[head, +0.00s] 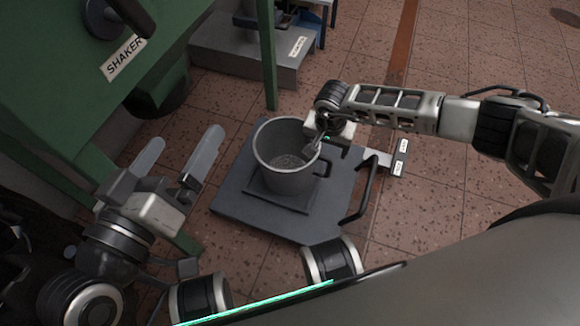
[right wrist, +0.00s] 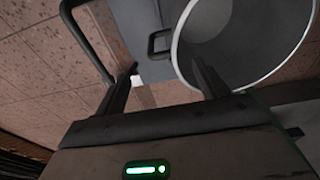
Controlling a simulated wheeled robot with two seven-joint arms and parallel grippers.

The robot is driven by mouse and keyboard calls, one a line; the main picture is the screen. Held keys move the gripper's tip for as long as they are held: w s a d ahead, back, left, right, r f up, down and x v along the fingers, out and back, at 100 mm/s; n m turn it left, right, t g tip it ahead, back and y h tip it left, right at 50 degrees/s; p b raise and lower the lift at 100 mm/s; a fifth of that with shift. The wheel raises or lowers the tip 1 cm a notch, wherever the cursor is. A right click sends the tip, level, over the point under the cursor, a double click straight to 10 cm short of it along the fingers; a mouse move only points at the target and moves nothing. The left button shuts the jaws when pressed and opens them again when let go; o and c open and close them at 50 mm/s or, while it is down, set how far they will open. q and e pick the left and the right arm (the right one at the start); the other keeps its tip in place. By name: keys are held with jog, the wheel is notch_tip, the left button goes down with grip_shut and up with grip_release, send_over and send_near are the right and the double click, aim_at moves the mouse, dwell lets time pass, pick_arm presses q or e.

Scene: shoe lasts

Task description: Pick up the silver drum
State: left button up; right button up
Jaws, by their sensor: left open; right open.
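The silver drum (head: 287,172) stands upright and open-topped on a dark grey platform (head: 235,200), with a dark handle on its right side. Some grainy grey material shows at its bottom. My right gripper (head: 318,143) is open at the drum's right rim, its fingers pointing down toward the wall. In the right wrist view, the drum's round rim (right wrist: 268,84) is at the upper right, and one finger of the right gripper (right wrist: 165,85) overlaps it. I cannot tell whether it touches. My left gripper (head: 178,155) is open and empty, left of the platform.
A green frame (head: 60,75) labelled SHAKER stands at the left. A grey block-like base (head: 250,60) is behind the platform. The platform has a dark bar handle (head: 362,190) at its right. Tiled floor is clear at the back right.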

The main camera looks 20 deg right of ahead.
aim_at(323, 159)
notch_tip(323, 159, down, 3)
jog(key=shift+w+f+b, duration=0.15)
jog(key=shift+f+b, duration=0.05)
jog(key=shift+b, duration=0.45)
jog(key=f+b, duration=0.1)
jog(key=f, duration=0.1)
jog(key=f+b, duration=0.1)
jog(key=f, duration=0.1)
jog(key=shift+w+d+b, duration=0.1)
jog(key=shift+w+b, duration=0.1)
jog(key=shift+b, duration=0.1)
jog(key=shift+f, duration=0.15)
jog(key=c, duration=1.2)
pick_arm(q)
notch_tip(323, 159, up, 8)
jog(key=w+a+m+t+h, duration=0.1)
jog(key=w+m+t+h, duration=0.1)
jog(key=m, duration=0.4)
jog(key=t+h, duration=0.1)
jog(key=t, duration=0.1)
jog(key=shift+w+f+t, duration=0.15)
jog(key=shift+t, duration=0.15)
pick_arm(e)
jog(key=shift+c, duration=1.3)
